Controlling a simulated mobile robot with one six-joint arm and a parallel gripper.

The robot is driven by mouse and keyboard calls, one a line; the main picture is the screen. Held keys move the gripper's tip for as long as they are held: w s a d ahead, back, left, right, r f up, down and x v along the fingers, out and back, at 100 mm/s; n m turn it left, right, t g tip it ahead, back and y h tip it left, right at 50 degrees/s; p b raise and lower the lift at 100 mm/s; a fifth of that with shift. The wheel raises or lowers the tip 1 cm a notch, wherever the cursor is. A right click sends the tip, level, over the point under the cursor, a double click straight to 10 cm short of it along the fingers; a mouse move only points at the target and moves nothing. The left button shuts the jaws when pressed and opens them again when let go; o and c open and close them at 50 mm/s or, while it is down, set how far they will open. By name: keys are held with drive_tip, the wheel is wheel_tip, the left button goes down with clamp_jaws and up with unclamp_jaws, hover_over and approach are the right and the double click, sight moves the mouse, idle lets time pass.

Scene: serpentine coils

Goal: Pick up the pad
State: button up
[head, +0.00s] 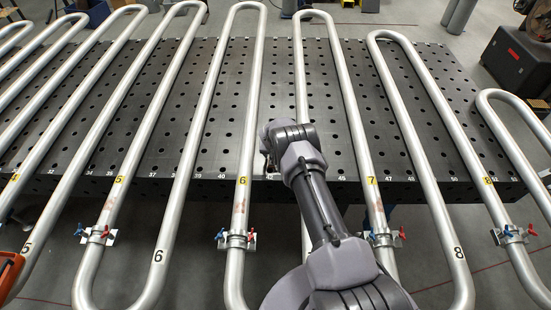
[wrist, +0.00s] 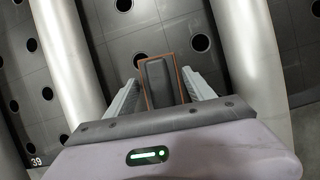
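The pad (wrist: 158,84) shows in the wrist view as a dark block with an orange-brown rim, against the dark perforated tabletop. My gripper (wrist: 160,76) has its two grey fingers spread, one on each side of the pad. The fingertips are close to the pad's sides, and I cannot tell whether they touch it. In the head view my arm hides the pad and the fingers.
The perforated table (head: 225,130) lies under long silver serpentine tubes (head: 248,100). In the wrist view, one tube (wrist: 68,70) runs left of my gripper and another (wrist: 255,65) right. Valves with red and blue handles (head: 236,238) sit along the front.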

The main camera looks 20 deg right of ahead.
drive_tip(key=c, duration=1)
wheel_tip(320, 180, up, 10)
